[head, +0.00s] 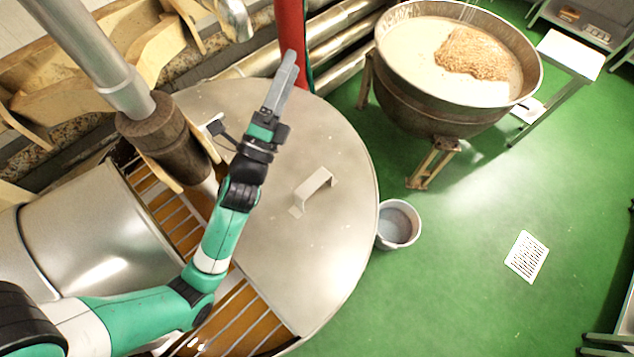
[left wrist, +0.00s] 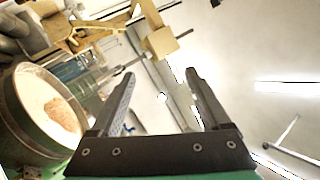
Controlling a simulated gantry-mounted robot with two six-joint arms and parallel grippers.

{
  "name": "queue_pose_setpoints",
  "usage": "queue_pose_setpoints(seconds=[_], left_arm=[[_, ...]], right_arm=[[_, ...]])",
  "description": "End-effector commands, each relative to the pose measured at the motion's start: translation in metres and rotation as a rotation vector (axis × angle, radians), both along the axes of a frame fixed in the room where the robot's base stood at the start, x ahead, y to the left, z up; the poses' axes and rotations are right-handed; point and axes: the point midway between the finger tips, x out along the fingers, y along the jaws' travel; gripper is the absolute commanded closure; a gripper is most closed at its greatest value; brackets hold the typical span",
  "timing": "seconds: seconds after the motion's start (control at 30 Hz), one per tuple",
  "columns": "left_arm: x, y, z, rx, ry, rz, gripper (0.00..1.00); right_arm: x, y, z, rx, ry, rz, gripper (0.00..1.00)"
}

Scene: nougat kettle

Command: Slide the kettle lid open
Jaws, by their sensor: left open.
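The kettle lid (head: 335,235) is a large, flat, pale metal plate over the right part of the kettle in the head view. A raised bar handle (head: 313,188) stands on it. On the left, part of the kettle is uncovered, with an orange-brown interior under a metal grate (head: 232,318). My left gripper (head: 290,58) is above the far edge of the lid, pointing away from the handle, apart from it. In the left wrist view the two fingers (left wrist: 158,85) are spread with nothing between them. My right gripper does not show.
A thick vertical shaft (head: 160,130) rises at the kettle's left. A red pipe (head: 291,35) stands behind the lid. A large bowl (head: 455,110) with pale contents is at the back right. A grey bucket (head: 398,224) stands beside the kettle. The green floor at right is mostly clear.

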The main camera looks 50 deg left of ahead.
Motion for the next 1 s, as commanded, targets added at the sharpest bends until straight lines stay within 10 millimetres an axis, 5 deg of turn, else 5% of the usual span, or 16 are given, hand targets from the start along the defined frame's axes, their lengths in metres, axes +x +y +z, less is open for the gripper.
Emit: queue_pose_setpoints(seconds=[0.03,0.1,0.2,0.3,0.43,0.63,1.0], left_arm=[[-0.012,0.003,-0.075,0.193,0.155,0.093,0.2],[-0.033,-0.006,-0.153,0.49,0.341,0.167,0.2],[-0.066,-0.029,-0.241,0.824,0.53,0.17,0.2],[-0.093,-0.053,-0.295,1.032,0.625,0.128,0.2],[-0.11,-0.068,-0.322,1.147,0.664,0.093,0.2],[-0.107,-0.069,-0.322,1.163,0.663,0.09,0.2],[-0.034,-0.067,-0.321,1.16,0.659,0.092,0.2]], right_arm=[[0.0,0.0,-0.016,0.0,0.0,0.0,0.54],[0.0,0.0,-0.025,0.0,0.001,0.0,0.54],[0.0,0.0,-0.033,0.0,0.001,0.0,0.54],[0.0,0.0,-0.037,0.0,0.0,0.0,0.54],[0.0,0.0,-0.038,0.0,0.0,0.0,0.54],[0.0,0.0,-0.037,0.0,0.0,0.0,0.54],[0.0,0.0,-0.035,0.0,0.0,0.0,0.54]])
